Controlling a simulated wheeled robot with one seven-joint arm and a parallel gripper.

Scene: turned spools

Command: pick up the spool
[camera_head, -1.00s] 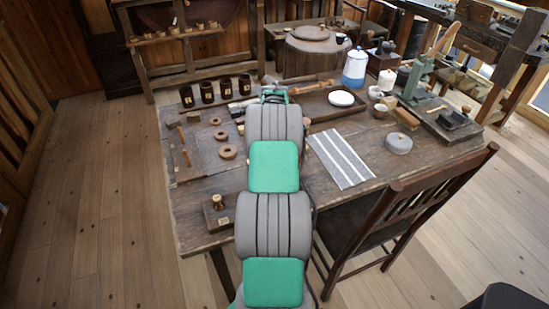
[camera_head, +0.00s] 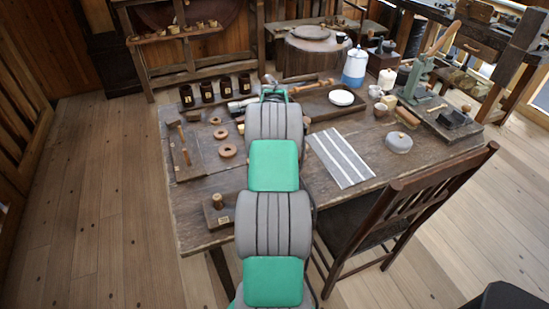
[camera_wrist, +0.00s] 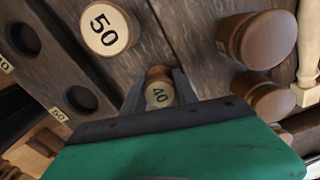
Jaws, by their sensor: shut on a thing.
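The spool (camera_wrist: 158,92) is small and brown with a pale end marked 40, in the wrist view. My gripper (camera_wrist: 158,86) has its two dark fingers shut on it, one on each side. The green gripper body hides the lower part of that view. A larger spool with a pale end marked 50 (camera_wrist: 108,28) stands just up and left, apart from my fingers. In the head view my arm covers the fingers and the held spool.
Brown turned pieces (camera_wrist: 262,40) lie to the right in the wrist view. A dark board with round holes (camera_wrist: 60,75) is at left.

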